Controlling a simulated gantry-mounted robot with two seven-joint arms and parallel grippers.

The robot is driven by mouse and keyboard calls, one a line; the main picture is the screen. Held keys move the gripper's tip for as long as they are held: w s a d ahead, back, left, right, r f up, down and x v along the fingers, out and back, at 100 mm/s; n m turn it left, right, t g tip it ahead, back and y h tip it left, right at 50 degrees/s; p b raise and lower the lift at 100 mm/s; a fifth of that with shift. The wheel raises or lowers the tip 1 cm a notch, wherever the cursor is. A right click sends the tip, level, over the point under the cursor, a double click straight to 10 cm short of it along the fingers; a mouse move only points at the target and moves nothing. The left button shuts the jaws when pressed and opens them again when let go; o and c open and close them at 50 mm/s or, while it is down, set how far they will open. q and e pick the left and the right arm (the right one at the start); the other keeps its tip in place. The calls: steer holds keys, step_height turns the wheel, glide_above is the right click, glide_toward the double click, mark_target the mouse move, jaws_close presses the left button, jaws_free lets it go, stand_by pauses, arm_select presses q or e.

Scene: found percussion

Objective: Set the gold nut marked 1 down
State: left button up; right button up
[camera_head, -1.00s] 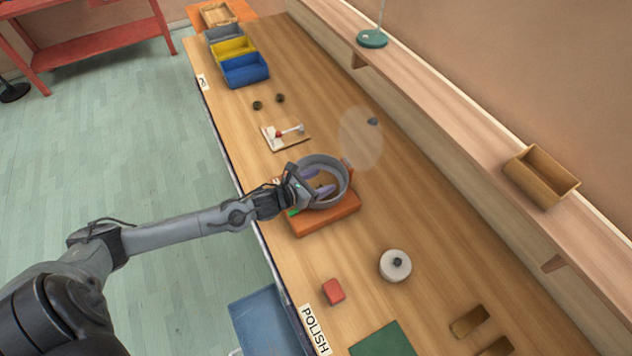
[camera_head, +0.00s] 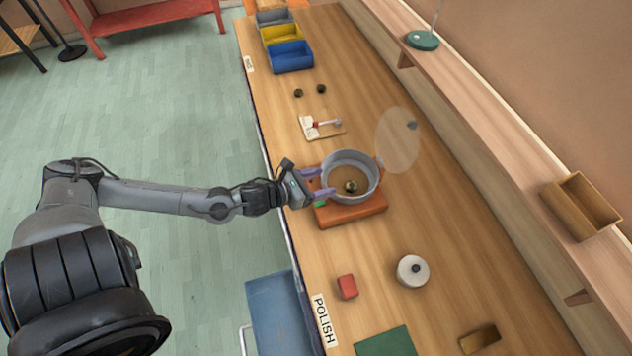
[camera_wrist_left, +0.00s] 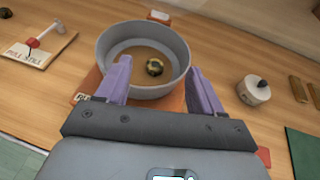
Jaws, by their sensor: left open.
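A gold nut (camera_head: 351,187) with dark markings lies on the brown floor inside a grey round pan (camera_head: 366,163). Its number cannot be read. It also shows in the left wrist view (camera_wrist_left: 155,67). The pan stands on an orange-red block (camera_head: 352,214). My left gripper (camera_head: 319,183) is open and empty at the pan's left rim, with the nut apart from its purple fingers. In the left wrist view the two fingers (camera_wrist_left: 158,70) stand apart in front of the pan's near wall. My right gripper is not seen.
Two small dark nuts (camera_head: 298,93) (camera_head: 321,88) and a white board with a lever (camera_head: 322,126) lie beyond the pan. A translucent disc (camera_head: 396,140) is at right. A white lidded pot (camera_head: 412,271) and red block (camera_head: 347,286) are nearer. Bins (camera_head: 291,57) stand far back.

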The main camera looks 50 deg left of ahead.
arm_select(q)
steer(key=s+d+f+n+g+y, duration=0.1)
steer(key=s+d+n+g, duration=0.4)
steer(key=n, duration=1.3)
steer(key=s+d+f+n+g+y, duration=0.1)
steer(key=s+d+n+g, duration=0.4)
steer(key=n, duration=1.2)
steer(key=shift+s+d+f+n, duration=0.45)
steer(key=shift+s+d, duration=1.7)
steer(key=shift+s, duration=1.4)
step_height(320, 180, up, 16)
steer(key=p, duration=1.6)
